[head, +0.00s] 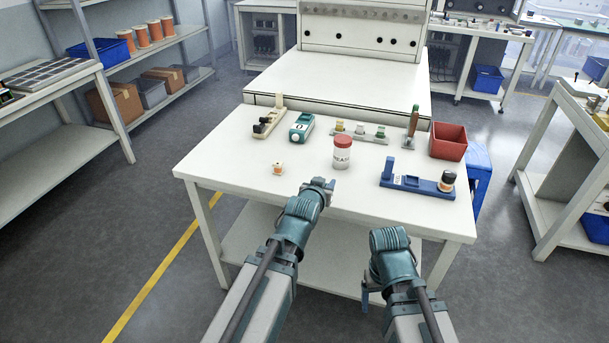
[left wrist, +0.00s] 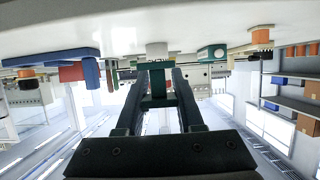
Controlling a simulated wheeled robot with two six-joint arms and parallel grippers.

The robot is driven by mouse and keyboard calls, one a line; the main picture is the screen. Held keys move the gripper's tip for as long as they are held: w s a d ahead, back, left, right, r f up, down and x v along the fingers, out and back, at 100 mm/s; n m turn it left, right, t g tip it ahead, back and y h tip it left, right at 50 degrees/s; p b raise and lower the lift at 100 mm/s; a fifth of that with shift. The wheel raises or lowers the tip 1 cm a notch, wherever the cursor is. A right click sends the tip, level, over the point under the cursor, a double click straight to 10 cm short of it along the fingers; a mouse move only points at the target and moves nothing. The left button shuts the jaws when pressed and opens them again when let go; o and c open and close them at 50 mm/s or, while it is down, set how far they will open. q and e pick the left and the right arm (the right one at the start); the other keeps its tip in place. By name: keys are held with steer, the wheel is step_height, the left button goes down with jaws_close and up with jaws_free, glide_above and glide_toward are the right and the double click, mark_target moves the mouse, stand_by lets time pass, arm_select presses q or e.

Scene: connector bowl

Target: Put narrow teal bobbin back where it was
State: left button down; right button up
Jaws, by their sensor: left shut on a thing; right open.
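My left gripper (head: 325,186) is over the front edge of the white table, in front of the red-lidded jar (head: 342,152). In the left wrist view my left gripper (left wrist: 159,78) is shut on a small teal thing (left wrist: 157,88), which looks like the narrow teal bobbin. In the head view the jaws largely hide it. My right gripper (head: 369,290) is off the table's front edge, low and pointing down; it is open, with its fingertips hardly visible. A blue holder (head: 415,184) lies at the table's right, with an upright post at its left end and a black-and-orange bobbin (head: 448,180) at its right end.
A small white-and-orange bobbin (head: 278,168) stands left of my left gripper. Behind are a beige tool (head: 269,122), a teal device (head: 302,126), a rack of small parts (head: 360,132), a green-handled tool (head: 412,121) and a red bin (head: 448,141). The table's front left is clear.

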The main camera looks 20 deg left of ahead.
arm_select(q)
steer(key=b, duration=0.1)
glide_above(306, 172)
steer(key=s+d, duration=0.2)
steer(key=shift+s+a+f, duration=0.1)
steer(key=shift+a+f, duration=0.05)
steer(key=shift+f, duration=0.45)
steer(key=shift+w+a, duration=0.2)
steer(key=shift+w, duration=0.1)
steer(key=shift+w+a+f+b, duration=0.2)
steer(key=shift+w+a, duration=0.15)
steer(key=shift+w, duration=0.15)
steer(key=shift+w+a+f+b, duration=0.2)
steer(key=shift+w+a, duration=0.1)
steer(key=shift+w, duration=0.2)
steer(key=f+b, duration=0.3)
steer(key=shift+s+d, duration=0.1)
steer(key=shift+s, duration=0.15)
steer(key=shift+f, duration=0.2)
steer(key=c, duration=0.5)
jaws_free()
steer(key=shift+r, duration=0.1)
steer(key=shift+c, duration=0.2)
